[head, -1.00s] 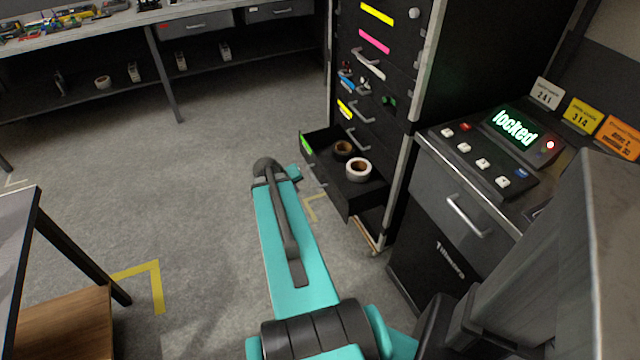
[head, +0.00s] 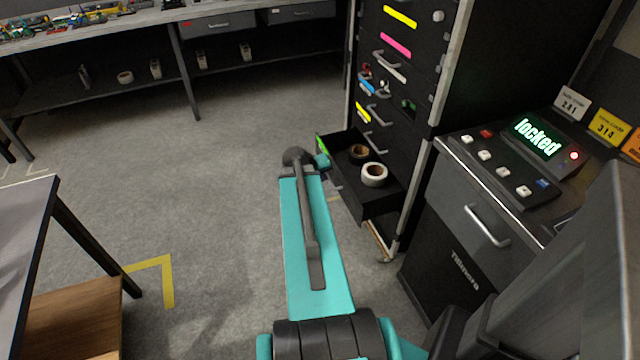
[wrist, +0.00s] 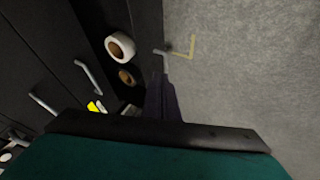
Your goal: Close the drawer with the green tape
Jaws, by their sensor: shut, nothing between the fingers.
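The drawer with the green tape (head: 321,145) is the low open drawer (head: 380,208) of the tall black cabinet. It is pulled well out, and a white roll (head: 374,174) and a dark roll (head: 358,153) lie in it. My gripper shows in the wrist view as a dark shape (wrist: 158,80), shut and empty, beside the drawer's outer front face near its handle (wrist: 168,54). I cannot tell whether it touches the front. In the head view my arm hides the fingers and part of the drawer front.
The drawers above, with yellow (head: 400,17) and pink (head: 395,45) tape, look shut. A console reading "locked" (head: 538,135) stands right of the cabinet. A table (head: 30,220) is at left, a workbench (head: 100,35) at the back. Floor between them is clear.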

